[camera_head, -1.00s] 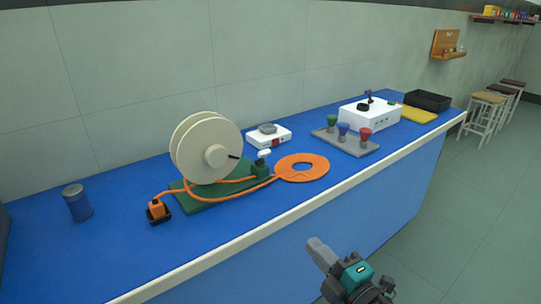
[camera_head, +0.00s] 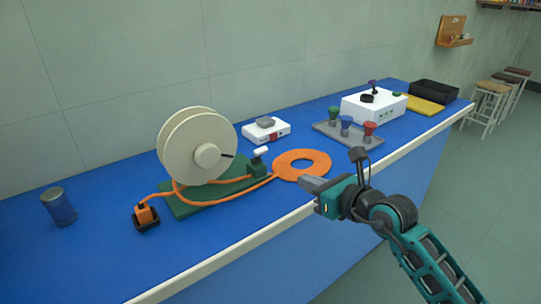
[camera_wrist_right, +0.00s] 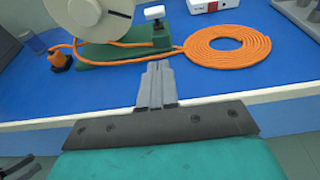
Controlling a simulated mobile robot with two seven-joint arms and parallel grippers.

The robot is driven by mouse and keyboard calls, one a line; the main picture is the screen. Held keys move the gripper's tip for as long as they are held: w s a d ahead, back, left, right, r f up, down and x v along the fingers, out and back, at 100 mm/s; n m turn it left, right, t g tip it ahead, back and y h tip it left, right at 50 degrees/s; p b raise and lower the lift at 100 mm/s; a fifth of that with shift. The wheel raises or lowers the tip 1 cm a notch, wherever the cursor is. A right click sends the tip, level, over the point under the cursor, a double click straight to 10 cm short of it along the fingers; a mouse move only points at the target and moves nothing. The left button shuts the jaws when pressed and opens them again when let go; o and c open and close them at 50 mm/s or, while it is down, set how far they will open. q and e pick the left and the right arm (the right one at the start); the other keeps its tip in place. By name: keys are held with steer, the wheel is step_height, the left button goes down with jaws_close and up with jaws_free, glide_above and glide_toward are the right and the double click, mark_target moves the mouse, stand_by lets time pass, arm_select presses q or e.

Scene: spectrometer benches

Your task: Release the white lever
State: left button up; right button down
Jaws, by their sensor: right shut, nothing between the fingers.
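The white lever (camera_head: 261,151) stands on a small green block at the right end of the green base (camera_head: 190,206), beside the large cream reel (camera_head: 180,145). It also shows in the right wrist view (camera_wrist_right: 154,12), above and beyond my fingers. An orange cord runs from an orange plug piece (camera_head: 146,214) along the base, past the lever's block, to a flat orange coil (camera_head: 302,165). My right gripper (camera_head: 306,184) is shut and empty over the bench's front edge, apart from the lever, to its right and nearer.
A white box with a red switch (camera_head: 266,130) sits behind the lever. A grey tray (camera_head: 350,137) with green, blue and red knobs stands right, near a larger white box (camera_head: 372,108). The front strip of blue bench is clear.

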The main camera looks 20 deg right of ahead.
arm_select(q)
steer(key=shift+s+f, duration=0.1)
steer(key=shift+s, duration=0.15)
arm_select(e)
steer(key=shift+w, duration=0.1)
glide_toward(263, 154)
steer(key=f, duration=0.1)
steer(key=w+f, duration=0.1)
steer(key=f, duration=0.1)
steer(key=shift+w+a+f+b, duration=0.3)
steer(key=shift+w+f+b, duration=0.05)
steer(key=shift+w, duration=0.05)
steer(key=w, duration=0.1)
steer(key=w+a+r, duration=0.1)
steer(key=shift+w+r, duration=0.25)
steer(key=shift+w, duration=0.15)
steer(key=shift+w+a+r, duration=0.15)
steer(key=shift+w+r, duration=0.05)
steer(key=shift+w, duration=0.2)
arm_select(q)
steer(key=shift+w+f, duration=0.2)
steer(key=shift+r, duration=0.1)
